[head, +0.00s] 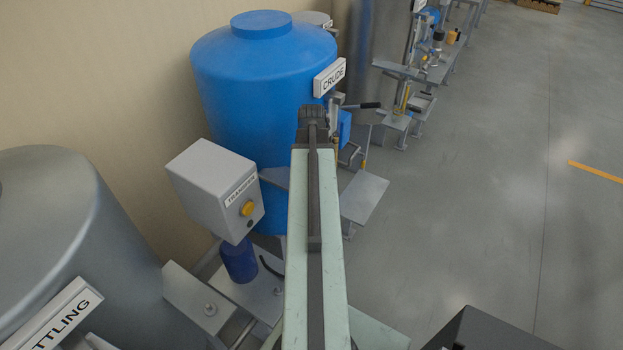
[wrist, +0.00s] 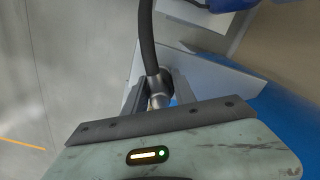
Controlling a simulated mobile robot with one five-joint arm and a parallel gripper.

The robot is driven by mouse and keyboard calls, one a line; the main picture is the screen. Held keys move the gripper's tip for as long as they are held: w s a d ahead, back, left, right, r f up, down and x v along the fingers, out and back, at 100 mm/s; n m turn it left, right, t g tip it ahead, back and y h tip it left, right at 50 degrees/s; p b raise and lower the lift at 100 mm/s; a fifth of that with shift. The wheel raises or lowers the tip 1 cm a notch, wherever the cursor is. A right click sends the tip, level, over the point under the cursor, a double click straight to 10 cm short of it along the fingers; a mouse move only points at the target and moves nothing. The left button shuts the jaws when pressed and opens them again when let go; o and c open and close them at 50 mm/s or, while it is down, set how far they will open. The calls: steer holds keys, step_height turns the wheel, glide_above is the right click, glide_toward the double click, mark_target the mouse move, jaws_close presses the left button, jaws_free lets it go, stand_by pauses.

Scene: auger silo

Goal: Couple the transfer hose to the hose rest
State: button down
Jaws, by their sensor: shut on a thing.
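The transfer hose (wrist: 147,35) is a dark grey tube in the wrist view. It runs down from the top edge to a metal end fitting (wrist: 156,84). My gripper (wrist: 158,92) is shut on this fitting, with a finger on each side of it. In the head view my arm reaches toward the blue CRUDE tank, and its own links hide the gripper and the held fitting. A short dark hose piece (head: 271,265) shows beside the TRANSFER pump. I cannot make out the hose rest for certain in either view.
The blue CRUDE tank (head: 252,92) stands ahead, with a grey plate (head: 363,196) at its right. The TRANSFER box (head: 213,183) sits left of my arm above a blue motor (head: 239,263). A grey tank (head: 55,235) fills the lower left. Open floor (head: 490,200) lies right.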

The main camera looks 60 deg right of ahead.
steer(key=shift+r+p, duration=0.8)
steer(key=shift+r, duration=0.1)
stand_by(0.5)
steer(key=shift+r+p, duration=2.55)
steer(key=shift+f, duration=0.2)
